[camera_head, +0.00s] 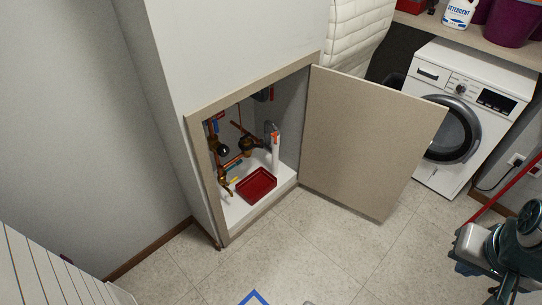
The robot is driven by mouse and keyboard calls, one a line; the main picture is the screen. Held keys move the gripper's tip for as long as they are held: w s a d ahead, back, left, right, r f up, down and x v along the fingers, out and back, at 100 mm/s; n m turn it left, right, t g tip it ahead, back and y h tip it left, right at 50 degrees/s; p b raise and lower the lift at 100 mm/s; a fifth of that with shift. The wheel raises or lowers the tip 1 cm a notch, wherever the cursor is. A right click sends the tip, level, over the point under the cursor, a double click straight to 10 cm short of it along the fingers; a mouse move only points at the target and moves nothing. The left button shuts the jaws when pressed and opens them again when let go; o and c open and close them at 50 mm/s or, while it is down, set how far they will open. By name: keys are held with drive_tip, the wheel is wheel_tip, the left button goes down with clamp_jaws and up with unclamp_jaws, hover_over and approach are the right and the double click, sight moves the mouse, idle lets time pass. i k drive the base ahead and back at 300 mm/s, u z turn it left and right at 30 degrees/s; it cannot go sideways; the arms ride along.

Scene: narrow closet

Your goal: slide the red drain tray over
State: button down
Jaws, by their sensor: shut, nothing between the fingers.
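The red drain tray (257,187) is a shallow rectangular tray. It lies flat on the white floor of the open low cabinet (236,215), toward the front and right of the middle. A white upright bottle or tube with an orange top (275,152) stands behind its right side. Copper pipes with valves (226,165) are behind and to the left of the tray.
The cabinet door (365,140) stands wide open to the right. A washing machine (465,115) is beyond it. A teal and grey machine (505,250) with a red pole is at lower right.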

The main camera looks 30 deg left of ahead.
sight(256, 185)
drive_tip(key=u, duration=0.6)
drive_tip(key=i, duration=1.1)
drive_tip(key=u, duration=1.55)
drive_tip(key=i, duration=0.5)
drive_tip(key=u, duration=0.3)
